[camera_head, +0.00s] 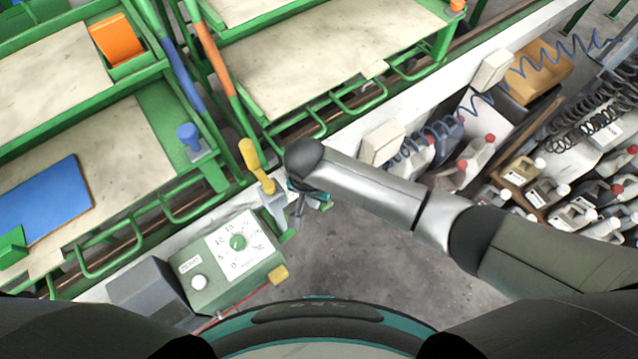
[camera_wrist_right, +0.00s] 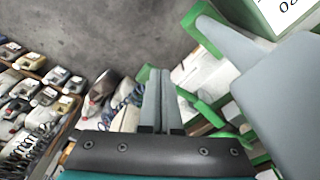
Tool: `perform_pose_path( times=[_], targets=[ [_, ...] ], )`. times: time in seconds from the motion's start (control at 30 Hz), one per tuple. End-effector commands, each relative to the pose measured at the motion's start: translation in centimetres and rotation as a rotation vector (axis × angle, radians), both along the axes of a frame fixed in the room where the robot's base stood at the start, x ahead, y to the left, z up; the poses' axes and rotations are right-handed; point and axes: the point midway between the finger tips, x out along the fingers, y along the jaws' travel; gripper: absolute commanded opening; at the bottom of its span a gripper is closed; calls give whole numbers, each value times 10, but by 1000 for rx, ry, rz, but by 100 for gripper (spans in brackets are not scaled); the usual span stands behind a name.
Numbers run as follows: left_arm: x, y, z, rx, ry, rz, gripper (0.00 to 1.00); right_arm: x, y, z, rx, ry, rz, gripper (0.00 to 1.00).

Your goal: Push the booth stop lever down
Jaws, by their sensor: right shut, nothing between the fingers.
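A lever with a yellow handle (camera_head: 250,156) rises from a grey bracket (camera_head: 273,204) beside the green control box; I take it to be the booth stop lever. The handle stands up, leaning to the upper left. My right gripper (camera_head: 299,212) hangs just to the right of the bracket, partly hidden by my own wrist. In the right wrist view its fingers (camera_wrist_right: 161,98) are together and empty. A large grey plate (camera_wrist_right: 285,95) with green parts stands to their right there; the yellow handle is not in that view. I cannot tell if the gripper touches the bracket. My left gripper is not visible.
The green control box (camera_head: 220,268) with a dial and white knob stands below the lever. A blue-knobbed lever (camera_head: 190,137) is on the green frame. Trays (camera_head: 325,50) lie behind.

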Motion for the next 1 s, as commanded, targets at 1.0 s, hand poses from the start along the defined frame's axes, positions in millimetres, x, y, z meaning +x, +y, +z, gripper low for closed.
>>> perform_pose_path(
  times=[1.0],
  targets=[
    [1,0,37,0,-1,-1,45,-13,6,138,2,-1,0,0]
  ],
)
